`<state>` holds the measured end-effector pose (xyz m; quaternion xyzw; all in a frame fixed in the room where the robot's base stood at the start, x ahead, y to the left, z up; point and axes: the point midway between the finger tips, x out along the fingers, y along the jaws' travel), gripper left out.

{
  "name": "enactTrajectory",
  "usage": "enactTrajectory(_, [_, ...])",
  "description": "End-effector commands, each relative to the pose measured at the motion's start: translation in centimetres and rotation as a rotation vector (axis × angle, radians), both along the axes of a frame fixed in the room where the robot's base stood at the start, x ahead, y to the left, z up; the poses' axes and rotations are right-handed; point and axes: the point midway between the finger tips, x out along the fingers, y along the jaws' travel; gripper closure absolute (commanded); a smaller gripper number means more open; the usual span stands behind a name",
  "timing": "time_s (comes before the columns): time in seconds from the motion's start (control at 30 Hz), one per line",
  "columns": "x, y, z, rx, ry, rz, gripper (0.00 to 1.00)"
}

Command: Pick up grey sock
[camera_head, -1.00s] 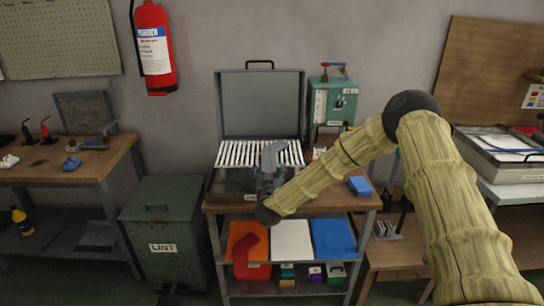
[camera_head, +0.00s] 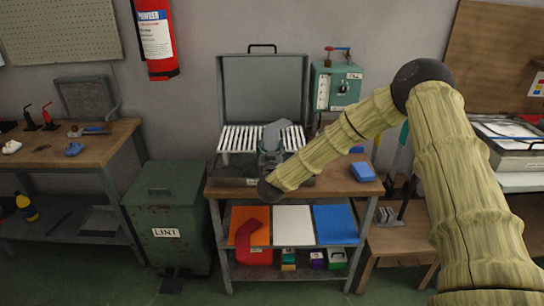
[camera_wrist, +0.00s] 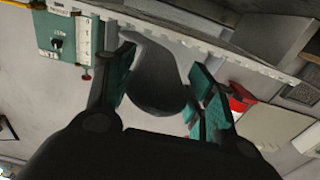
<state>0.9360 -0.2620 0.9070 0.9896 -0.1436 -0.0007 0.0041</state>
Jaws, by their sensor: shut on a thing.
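The grey sock (camera_head: 275,133) is in front of the white slatted rack of the open grey unit. In the wrist view, the sock (camera_wrist: 160,75) hangs between the green pads as a rounded grey shape. My gripper (camera_head: 270,150) is shut on it, and its pads (camera_wrist: 162,92) touch or nearly touch the sock from both sides. The gripper and wrist hide part of the sock and the unit.
The open unit (camera_head: 262,95) stands on a wooden-topped cart. A blue block (camera_head: 363,171) lies at the cart's right. Orange, white and blue panels (camera_head: 335,224) lie on the shelf below. A lint bin (camera_head: 165,205) stands left.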

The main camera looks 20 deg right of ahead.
Motion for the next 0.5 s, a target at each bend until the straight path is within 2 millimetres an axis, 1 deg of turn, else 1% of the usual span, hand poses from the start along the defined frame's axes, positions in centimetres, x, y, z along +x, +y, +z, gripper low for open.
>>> enactTrajectory(0.03, [-0.3, -0.1, 0.4, 0.0, -0.001, 0.0, 0.59])
enactTrajectory(0.17, [-2.9, -0.6, 0.5, -0.001, 0.001, 0.001, 0.59])
enactTrajectory(0.5, [-10.5, -2.1, 1.2, 0.0, 0.001, 0.001, 0.59])
